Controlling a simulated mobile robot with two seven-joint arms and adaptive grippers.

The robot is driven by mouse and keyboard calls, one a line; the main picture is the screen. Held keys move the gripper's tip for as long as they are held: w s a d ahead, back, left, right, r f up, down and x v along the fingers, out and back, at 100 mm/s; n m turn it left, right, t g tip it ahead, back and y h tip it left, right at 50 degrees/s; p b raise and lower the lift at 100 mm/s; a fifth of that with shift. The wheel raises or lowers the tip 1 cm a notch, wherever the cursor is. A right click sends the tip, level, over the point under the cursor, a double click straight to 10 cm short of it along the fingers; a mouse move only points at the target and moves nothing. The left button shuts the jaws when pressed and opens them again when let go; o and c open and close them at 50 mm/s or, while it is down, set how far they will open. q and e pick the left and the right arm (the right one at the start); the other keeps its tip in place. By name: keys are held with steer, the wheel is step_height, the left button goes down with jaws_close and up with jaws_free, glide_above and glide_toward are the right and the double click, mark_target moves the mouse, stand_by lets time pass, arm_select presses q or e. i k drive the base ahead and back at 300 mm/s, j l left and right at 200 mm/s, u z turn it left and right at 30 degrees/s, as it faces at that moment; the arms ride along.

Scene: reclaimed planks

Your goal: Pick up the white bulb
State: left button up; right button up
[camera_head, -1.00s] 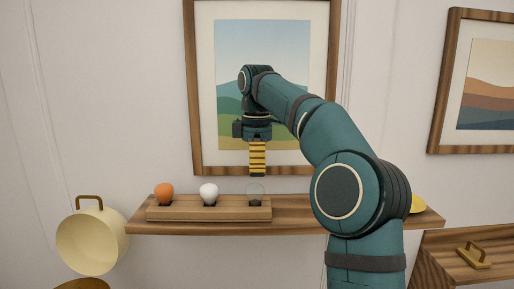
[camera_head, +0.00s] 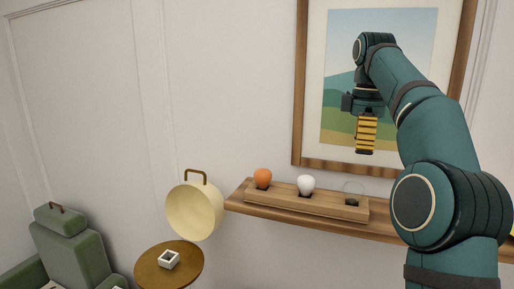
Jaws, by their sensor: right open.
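The white bulb (camera_head: 306,184) stands upright in the middle of a wooden holder (camera_head: 328,204) on the wall shelf (camera_head: 260,209). An orange bulb (camera_head: 263,178) stands at its left and a clear bulb (camera_head: 353,191) at its right in the same holder. My right gripper (camera_head: 366,150) points down above the holder, nearest the clear bulb, up and to the right of the white bulb. It is open and holds nothing; its yellow-striped fingers overlap in this view. My left gripper is not in view.
A framed landscape picture (camera_head: 300,100) hangs on the wall behind my right arm. A cream round pan-like object (camera_head: 195,211) is left of the shelf.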

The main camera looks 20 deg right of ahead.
mark_target(306, 184)
steer(key=k, duration=1)
